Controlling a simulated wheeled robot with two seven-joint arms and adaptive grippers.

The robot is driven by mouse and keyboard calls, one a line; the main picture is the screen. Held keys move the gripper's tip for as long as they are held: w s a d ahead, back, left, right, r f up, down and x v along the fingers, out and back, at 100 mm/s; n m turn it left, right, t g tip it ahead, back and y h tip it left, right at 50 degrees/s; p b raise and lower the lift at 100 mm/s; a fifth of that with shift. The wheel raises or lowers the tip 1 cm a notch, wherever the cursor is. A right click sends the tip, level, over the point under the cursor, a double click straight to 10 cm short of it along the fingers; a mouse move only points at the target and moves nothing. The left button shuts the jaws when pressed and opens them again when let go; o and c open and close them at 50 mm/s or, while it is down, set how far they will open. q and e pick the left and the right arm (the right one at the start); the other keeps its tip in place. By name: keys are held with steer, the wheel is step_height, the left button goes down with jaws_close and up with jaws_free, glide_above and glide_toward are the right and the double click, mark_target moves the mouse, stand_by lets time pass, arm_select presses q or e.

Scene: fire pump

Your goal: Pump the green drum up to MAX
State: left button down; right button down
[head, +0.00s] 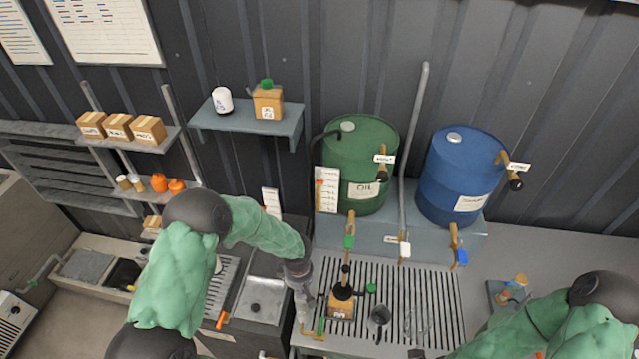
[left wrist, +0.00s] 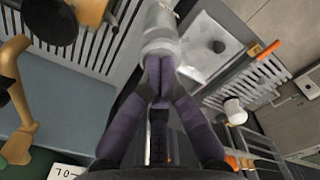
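The green drum (head: 360,165) stands upright on a grey plinth against the back wall. A white scale plate (head: 328,192) with an orange mark is at its left side; its lettering is too small to read. A tap with a green handle (head: 350,242) hangs below the drum. My left gripper (head: 303,318) points down at the left end of the slatted bench, left of a small tan box. In the left wrist view its fingers (left wrist: 157,85) come together, with a pale grey cylinder (left wrist: 160,35) just beyond the tips; contact is unclear. My right gripper is out of view.
A blue drum (head: 460,178) stands to the right. The slatted bench (head: 440,300) bears a tan box with a black top (head: 342,303) and a dark cup (head: 379,317). A sink (head: 263,298) lies left of my left gripper. A wall shelf (head: 247,118) is above.

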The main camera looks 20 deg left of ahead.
arm_select(q)
steer(key=shift+r+p, duration=1.15)
steer(key=shift+r, duration=1.8)
steer(key=shift+f, duration=0.2)
steer(key=shift+s+f, duration=0.1)
steer(key=shift+f, duration=3.2)
steer(key=shift+r, duration=3.5)
steer(key=shift+r, duration=0.1)
steer(key=shift+r, duration=2.9)
